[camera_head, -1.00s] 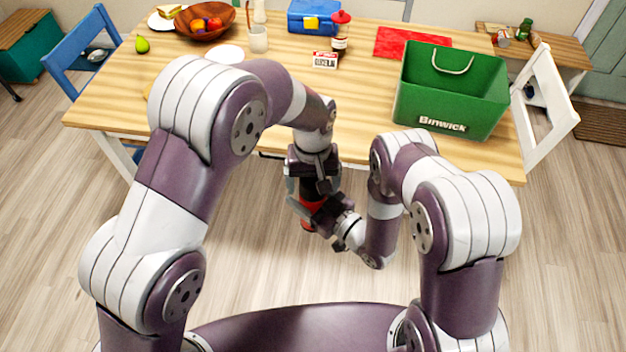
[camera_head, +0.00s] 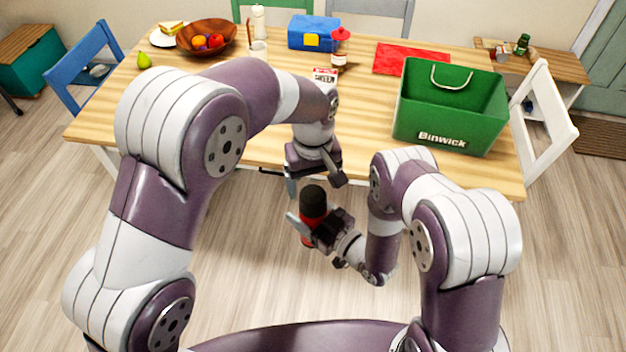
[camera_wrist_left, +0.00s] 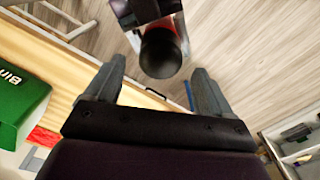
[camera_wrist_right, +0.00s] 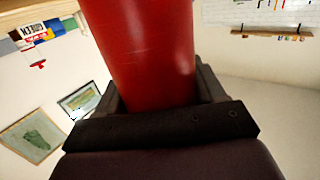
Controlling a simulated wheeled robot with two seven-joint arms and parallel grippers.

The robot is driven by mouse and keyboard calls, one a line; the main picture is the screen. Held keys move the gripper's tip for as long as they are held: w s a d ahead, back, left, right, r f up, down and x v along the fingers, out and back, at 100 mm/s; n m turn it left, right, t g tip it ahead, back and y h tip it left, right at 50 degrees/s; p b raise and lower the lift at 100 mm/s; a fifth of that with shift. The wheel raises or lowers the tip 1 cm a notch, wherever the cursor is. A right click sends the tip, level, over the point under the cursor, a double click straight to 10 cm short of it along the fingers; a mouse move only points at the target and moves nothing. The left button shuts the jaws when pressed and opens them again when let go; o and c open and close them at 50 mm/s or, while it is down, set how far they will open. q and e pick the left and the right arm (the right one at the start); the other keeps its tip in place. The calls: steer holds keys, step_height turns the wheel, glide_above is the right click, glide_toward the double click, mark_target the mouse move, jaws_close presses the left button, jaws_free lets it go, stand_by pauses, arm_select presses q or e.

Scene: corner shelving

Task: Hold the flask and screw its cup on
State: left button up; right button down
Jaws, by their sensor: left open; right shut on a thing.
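The red flask (camera_head: 315,213) is held roughly upright in my right gripper (camera_head: 308,229), in front of the table; its red body fills the upper middle of the right wrist view (camera_wrist_right: 150,50). The black cup (camera_head: 313,196) sits on top of the flask; how tightly it is seated I cannot tell. My left gripper (camera_head: 316,182) is open and empty, just above the cup and pointing down. In the left wrist view the cup (camera_wrist_left: 162,54) lies beyond the open fingers (camera_wrist_left: 155,72), seen end-on.
The wooden table (camera_head: 240,130) stands behind both grippers, with a green bin (camera_head: 450,110) at its right. A blue lunch box (camera_head: 314,32), a red-capped bottle (camera_head: 339,50) and a fruit bowl (camera_head: 206,38) stand farther back. The floor around the flask is clear.

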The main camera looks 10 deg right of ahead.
mark_target(313, 193)
arm_select(q)
step_height(313, 193, up, 2)
steer(key=n, duration=0.3)
steer(key=shift+n, duration=0.4)
steer(key=shift+f, duration=4)
steer(key=c, duration=1.1)
steer(key=m, duration=0.6)
steer(key=shift+m, duration=0.4)
steer(key=o, duration=1.2)
